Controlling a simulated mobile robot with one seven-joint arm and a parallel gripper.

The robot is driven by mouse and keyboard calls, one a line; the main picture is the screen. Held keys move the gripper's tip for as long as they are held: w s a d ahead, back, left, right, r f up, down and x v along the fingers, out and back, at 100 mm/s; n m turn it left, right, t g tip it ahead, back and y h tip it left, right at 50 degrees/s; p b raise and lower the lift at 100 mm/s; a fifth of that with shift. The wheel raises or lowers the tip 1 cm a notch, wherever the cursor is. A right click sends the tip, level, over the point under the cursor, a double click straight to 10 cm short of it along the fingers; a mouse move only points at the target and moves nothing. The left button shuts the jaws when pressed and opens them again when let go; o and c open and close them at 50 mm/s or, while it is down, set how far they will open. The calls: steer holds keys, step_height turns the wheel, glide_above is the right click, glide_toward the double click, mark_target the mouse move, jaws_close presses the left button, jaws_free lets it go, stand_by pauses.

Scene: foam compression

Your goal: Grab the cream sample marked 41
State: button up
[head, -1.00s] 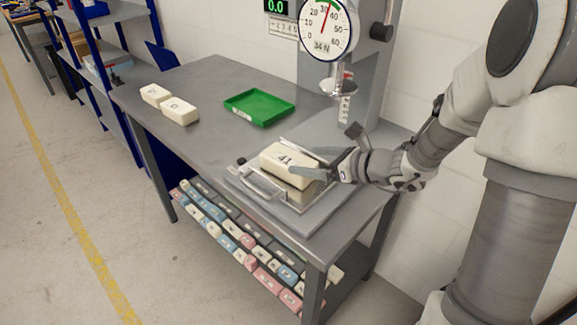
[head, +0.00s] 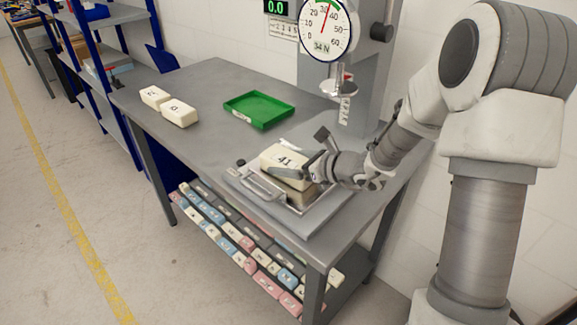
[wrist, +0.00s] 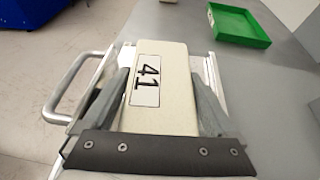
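The cream sample marked 41 (head: 283,155) sits in the metal fixture (head: 262,190) on the grey plate, label up. It also shows in the wrist view (wrist: 160,105), running away from me between my two fingers. My gripper (head: 300,168) comes from the right and is open around the sample, one finger along each long side. In the wrist view my gripper (wrist: 160,75) has its fingers very close to the sample's sides; whether they touch it I cannot tell. The sample's near lower part is hidden by my finger and the gripper's dark front bar.
A gauge (head: 326,30) and round press head (head: 338,86) stand above and behind the fixture. A green tray (head: 259,108) lies behind it. Two cream blocks (head: 179,112) sit at the table's far left. The fixture's handle (head: 262,188) sticks out to the left.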

steer(key=c, duration=0.8)
steer(key=shift+r, duration=0.15)
